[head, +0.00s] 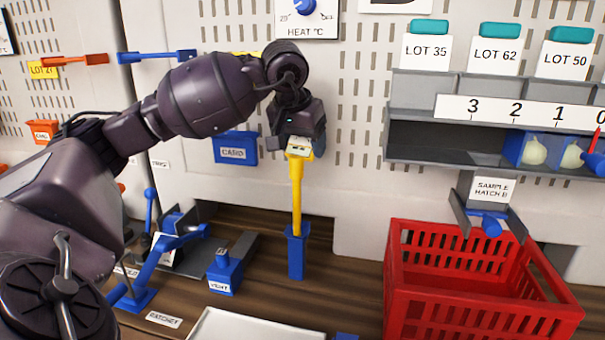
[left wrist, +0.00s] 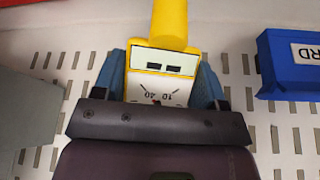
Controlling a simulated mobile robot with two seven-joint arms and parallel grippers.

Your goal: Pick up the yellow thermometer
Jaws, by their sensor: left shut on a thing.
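The yellow thermometer (head: 297,198) stands upright in the middle of the head view, its lower end in a blue holder (head: 296,252) on the bench. Its head has a pale dial face. My left gripper (head: 299,146) is shut on the thermometer's head from above. In the left wrist view the thermometer (left wrist: 171,25) lies between the two blue-grey fingers of my left gripper (left wrist: 163,85), with its dial facing the camera. The thermometer's tip is hidden inside the holder. My right gripper is not in view.
A red crate (head: 412,300) stands right of the holder, below a grey shelf (head: 430,148) with onions in blue boxes. A blue lever device (head: 165,250) and a small blue block (head: 225,273) stand to the left. A white tray (head: 240,325) lies in front.

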